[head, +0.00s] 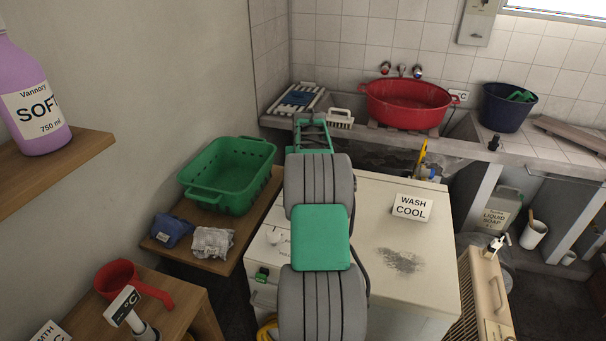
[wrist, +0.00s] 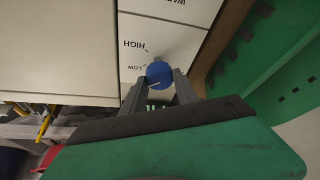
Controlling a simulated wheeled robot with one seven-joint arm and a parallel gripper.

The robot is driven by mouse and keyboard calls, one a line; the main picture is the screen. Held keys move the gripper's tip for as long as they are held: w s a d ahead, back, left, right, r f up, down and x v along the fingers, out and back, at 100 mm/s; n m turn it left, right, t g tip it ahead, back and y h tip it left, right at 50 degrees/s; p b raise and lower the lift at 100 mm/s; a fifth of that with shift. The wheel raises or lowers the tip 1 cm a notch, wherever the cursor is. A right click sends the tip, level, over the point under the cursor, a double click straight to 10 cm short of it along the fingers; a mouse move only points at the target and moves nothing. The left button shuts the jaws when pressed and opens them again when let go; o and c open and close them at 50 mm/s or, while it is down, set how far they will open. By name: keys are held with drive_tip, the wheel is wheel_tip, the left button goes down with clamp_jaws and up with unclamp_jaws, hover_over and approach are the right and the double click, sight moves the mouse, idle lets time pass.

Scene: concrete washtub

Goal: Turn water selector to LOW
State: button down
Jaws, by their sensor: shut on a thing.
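The water selector is a round blue knob (wrist: 159,74) on a white panel (wrist: 170,32) in the wrist view. My gripper (wrist: 161,82) is shut on the knob, with one grey finger on each side. The printed word LOW (wrist: 148,67) is just left of the knob. The word HIGH (wrist: 131,44) is farther up and left. A small pale mark shows on the knob's lower left edge; I cannot tell for sure where the selector points. In the head view my arm covers the knob and the gripper.
The cream washing machine (head: 420,280) carries a WASH COOL sign (head: 411,207). A green basket (head: 228,172) stands close to its left, with folded cloths (head: 212,242) in front. A red tub (head: 408,103) sits on the counter behind. The machine's lid is mostly clear.

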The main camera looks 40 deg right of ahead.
drive_tip(key=c, duration=0.9)
unclamp_jaws()
drive_tip(key=shift+c, duration=0.2)
drive_tip(key=v, duration=0.7)
drive_tip(key=shift+r+b, duration=0.35)
drive_tip(key=shift+s, duration=0.15)
